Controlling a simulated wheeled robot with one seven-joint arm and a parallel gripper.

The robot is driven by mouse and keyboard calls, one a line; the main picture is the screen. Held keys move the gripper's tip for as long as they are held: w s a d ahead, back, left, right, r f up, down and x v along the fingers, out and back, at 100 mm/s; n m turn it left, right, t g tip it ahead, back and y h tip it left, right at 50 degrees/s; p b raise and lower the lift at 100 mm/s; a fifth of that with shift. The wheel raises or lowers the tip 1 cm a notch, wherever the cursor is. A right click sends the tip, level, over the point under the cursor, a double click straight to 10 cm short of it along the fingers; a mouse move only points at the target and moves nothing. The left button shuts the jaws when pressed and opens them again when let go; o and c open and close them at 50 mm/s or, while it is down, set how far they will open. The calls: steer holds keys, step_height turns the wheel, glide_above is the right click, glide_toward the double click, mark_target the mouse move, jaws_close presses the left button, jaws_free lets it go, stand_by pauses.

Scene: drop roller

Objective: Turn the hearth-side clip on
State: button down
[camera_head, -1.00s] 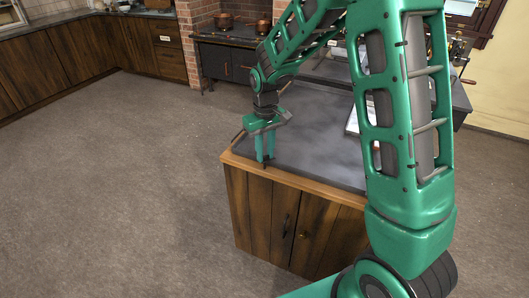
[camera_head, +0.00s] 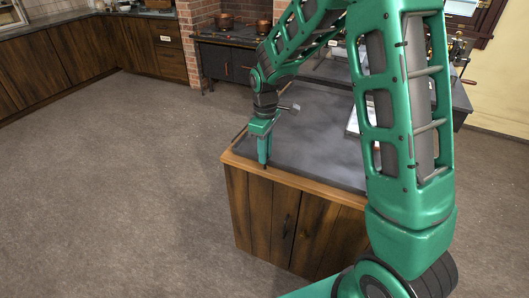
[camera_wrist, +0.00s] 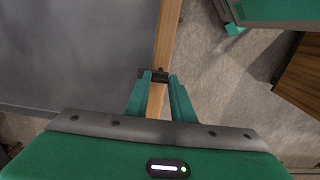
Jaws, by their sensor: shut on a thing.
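The clip (camera_wrist: 153,74) is a small dark piece on the wooden edge of the grey-topped island (camera_head: 315,135). It shows in the wrist view between my fingertips. My gripper (camera_head: 263,163) points down at the island's left front edge in the head view. In the wrist view my gripper (camera_wrist: 159,77) has its two green fingers shut on the clip, one on each side. In the head view the clip is hidden by the fingers.
A brick hearth with a dark stove (camera_head: 225,62) and copper pots stands at the back. A pale flat thing (camera_head: 352,122) lies on the island, partly behind my arm. The floor (camera_head: 120,190) left of the island is clear.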

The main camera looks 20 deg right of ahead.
steer(key=shift+w+d+r, duration=0.1)
stand_by(0.3)
steer(key=c, duration=1.5)
jaws_free()
step_height(320, 180, up, 11)
steer(key=shift+f, duration=0.2)
